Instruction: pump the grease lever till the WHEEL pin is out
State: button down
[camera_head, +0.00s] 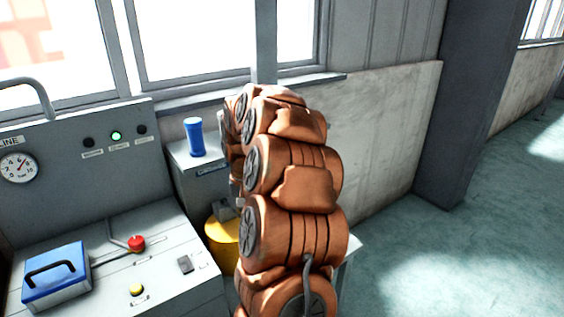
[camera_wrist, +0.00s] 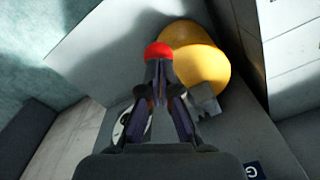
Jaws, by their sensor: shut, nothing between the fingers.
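In the wrist view my gripper (camera_wrist: 159,66) is shut and empty. A red ball knob (camera_wrist: 158,50) shows right at its fingertips, on the far side of them. I cannot tell whether they touch. The knob's lever shaft is hidden behind the fingers. A yellow rounded body (camera_wrist: 200,65) lies just beyond and to the right of the knob. In the head view a yellow drum (camera_head: 222,243) shows left of my arm, partly hidden by it. My gripper is hidden there. I cannot make out the WHEEL pin in either view.
A grey console (camera_head: 70,150) stands at left with a gauge (camera_head: 18,167), a lit green lamp (camera_head: 116,136) between two dark ones, a red-knobbed lever (camera_head: 136,242), a yellow button (camera_head: 136,289) and a blue box (camera_head: 56,275). A blue cylinder (camera_head: 194,137) stands on a grey cabinet. Floor at right is clear.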

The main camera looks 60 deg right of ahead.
jog(key=shift+w+d+f+b, duration=0.15)
jog(key=shift+f+b, duration=0.6)
jog(key=shift+f, duration=0.75)
jog(key=shift+w+a+f+b, duration=0.15)
jog(key=shift+f+b, duration=0.6)
jog(key=shift+f, duration=0.7)
jog(key=shift+d+r, duration=0.1)
jog(key=shift+r, duration=0.15)
jog(key=shift+s+r+p, duration=0.2)
jog(key=shift+r+p, duration=0.15)
jog(key=shift+r, duration=1.75)
jog(key=shift+s+r+p, duration=0.2)
jog(key=shift+r+p, duration=0.15)
jog(key=shift+r, duration=1.7)
